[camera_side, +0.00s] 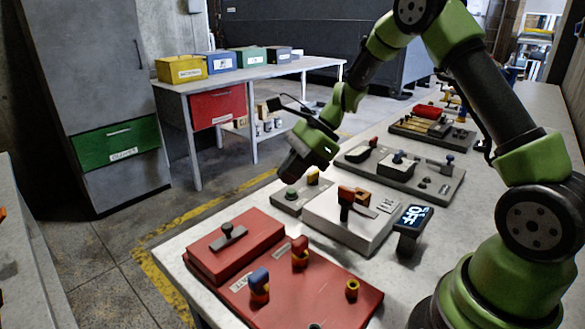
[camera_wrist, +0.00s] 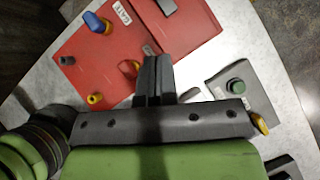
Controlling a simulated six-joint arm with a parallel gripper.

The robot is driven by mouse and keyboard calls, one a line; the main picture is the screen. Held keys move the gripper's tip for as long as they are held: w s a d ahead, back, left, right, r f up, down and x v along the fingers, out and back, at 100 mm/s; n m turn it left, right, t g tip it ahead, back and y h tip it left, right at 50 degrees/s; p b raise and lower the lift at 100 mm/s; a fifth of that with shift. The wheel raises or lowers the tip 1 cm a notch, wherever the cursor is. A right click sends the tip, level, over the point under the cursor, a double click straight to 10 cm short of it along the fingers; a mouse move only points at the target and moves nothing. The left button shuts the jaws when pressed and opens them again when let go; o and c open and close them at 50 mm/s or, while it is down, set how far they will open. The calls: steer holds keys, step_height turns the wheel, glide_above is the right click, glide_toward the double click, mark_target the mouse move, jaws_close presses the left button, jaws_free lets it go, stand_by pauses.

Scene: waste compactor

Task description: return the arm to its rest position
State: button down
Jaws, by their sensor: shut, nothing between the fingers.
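My gripper (camera_side: 294,166) is above the table, near the green-button box (camera_side: 288,204) in the side view. In the wrist view its fingers (camera_wrist: 152,75) are pressed together with nothing between them, over the edge of the red panel (camera_wrist: 95,65). The arm is bent, reaching from the lower right and down toward the left. The gripper appears clear of the controls, though its exact height is hard to tell.
A grey box with an orange-brown lever (camera_side: 350,200) and a small OFF display (camera_side: 413,217) stand nearby. More control panels (camera_side: 400,180) line the table behind. Floor is free at left.

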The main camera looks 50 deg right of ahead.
steer(key=shift+s+d+r, duration=0.15)
steer(key=shift+d+r, duration=0.1)
steer(key=shift+r, duration=0.1)
steer(key=s+a+r+n+t+h, duration=0.1)
steer(key=s+a+r+n+h, duration=0.1)
steer(key=s+r+n, duration=0.5)
steer(key=s+a+r+n+t+h, duration=0.2)
steer(key=s+r+n, duration=0.6)
steer(key=s+n, duration=0.4)
steer(key=shift+s+a+t+h, duration=0.3)
steer(key=shift+s+a+h, duration=0.4)
steer(key=shift+s, duration=0.5)
